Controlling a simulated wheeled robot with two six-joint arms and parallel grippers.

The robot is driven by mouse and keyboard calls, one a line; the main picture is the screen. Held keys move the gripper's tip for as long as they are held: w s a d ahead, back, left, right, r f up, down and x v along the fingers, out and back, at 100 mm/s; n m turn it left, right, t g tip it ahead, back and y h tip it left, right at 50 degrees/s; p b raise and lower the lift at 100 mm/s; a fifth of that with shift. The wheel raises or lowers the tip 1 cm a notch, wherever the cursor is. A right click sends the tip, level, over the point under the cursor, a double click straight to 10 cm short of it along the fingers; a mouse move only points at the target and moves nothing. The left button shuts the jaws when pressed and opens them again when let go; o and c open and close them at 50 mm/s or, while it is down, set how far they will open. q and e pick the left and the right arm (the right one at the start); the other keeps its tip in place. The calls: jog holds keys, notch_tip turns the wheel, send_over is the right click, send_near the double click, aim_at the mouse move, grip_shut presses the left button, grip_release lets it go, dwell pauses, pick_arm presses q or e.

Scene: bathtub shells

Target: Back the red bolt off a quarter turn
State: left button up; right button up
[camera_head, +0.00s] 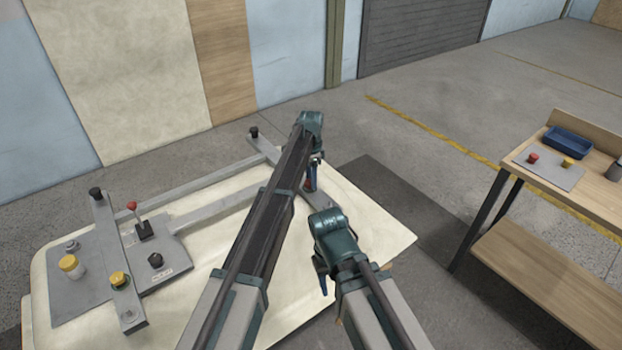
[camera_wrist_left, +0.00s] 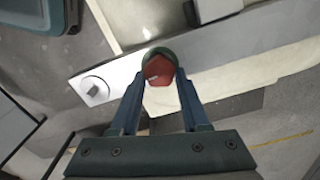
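The red bolt (camera_wrist_left: 160,71) has a faceted red head over a dark green collar, on a grey metal strip (camera_wrist_left: 235,42). In the head view a bit of its red (camera_head: 307,184) shows beside my left gripper (camera_head: 314,172), at the upper right of the pale tub shell (camera_head: 377,225). In the left wrist view the two blue fingers of my left gripper (camera_wrist_left: 160,82) sit on either side of the bolt head, and both tips seem to touch it.
A grey plate (camera_head: 80,298) with yellow and black knobs and a red-topped lever (camera_head: 142,225) lies on the shell's left. Bars with black knobs cross the shell. A wooden bench (camera_head: 575,185) with a blue tray (camera_head: 568,142) stands right; open floor lies between.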

pick_arm(q)
grip_shut()
jog(key=shift+n, duration=0.4)
jog(key=n, duration=0.4)
jog(key=shift+w, duration=0.1)
jog(key=n, duration=0.4)
jog(key=shift+a, duration=0.1)
jog(key=n, duration=0.5)
jog(key=shift+a, duration=0.1)
jog(key=shift+n, duration=2.2)
